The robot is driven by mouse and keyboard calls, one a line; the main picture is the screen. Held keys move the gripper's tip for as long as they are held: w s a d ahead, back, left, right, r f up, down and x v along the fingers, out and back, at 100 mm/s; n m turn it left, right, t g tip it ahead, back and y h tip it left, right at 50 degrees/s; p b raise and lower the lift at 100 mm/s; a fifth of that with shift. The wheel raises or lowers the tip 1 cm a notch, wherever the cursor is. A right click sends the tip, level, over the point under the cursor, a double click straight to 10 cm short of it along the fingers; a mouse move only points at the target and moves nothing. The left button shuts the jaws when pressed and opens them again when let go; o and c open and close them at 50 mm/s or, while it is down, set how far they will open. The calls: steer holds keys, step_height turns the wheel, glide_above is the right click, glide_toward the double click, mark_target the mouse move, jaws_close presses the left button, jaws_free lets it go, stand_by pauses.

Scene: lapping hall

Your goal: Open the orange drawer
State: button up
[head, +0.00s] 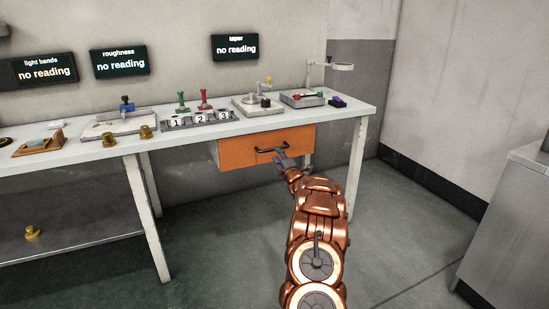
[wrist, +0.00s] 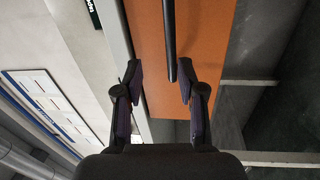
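The orange drawer (head: 240,150) sits under the right part of the workbench top, its front appearing closed. It carries a black bar handle (head: 266,150). My gripper (head: 281,160) is at the right end of this handle. In the wrist view, the orange drawer front (wrist: 205,45) fills the upper middle, and the black handle (wrist: 169,40) runs down to between the fingertips. My gripper (wrist: 160,80) is open there, with the handle nearer its right finger. A gap shows between the handle and the left finger; contact with the right finger is unclear.
The white workbench (head: 75,152) holds gauges, stamps and numbered blocks (head: 200,119). A white bench leg (head: 357,165) stands right of the drawer. A grey metal cabinet (head: 510,220) is at the far right. The floor in front of the drawer is clear apart from my arm.

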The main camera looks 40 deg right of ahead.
steer(key=shift+n+t, duration=0.3)
steer(key=shift+n, duration=0.2)
steer(key=shift+w+d+f+b, duration=0.1)
steer(key=shift+w+d+b, duration=0.1)
steer(key=shift+w+d, duration=0.6)
steer(key=shift+w+d+f+b, duration=0.15)
steer(key=shift+w+d+b, duration=0.2)
steer(key=shift+w, duration=0.8)
steer(key=shift+w+d+f+b, duration=0.1)
steer(key=shift+w+d, duration=0.55)
steer(key=shift+w, duration=0.35)
steer(key=shift+w, duration=0.1)
steer(key=shift+r, duration=0.1)
jaws_close()
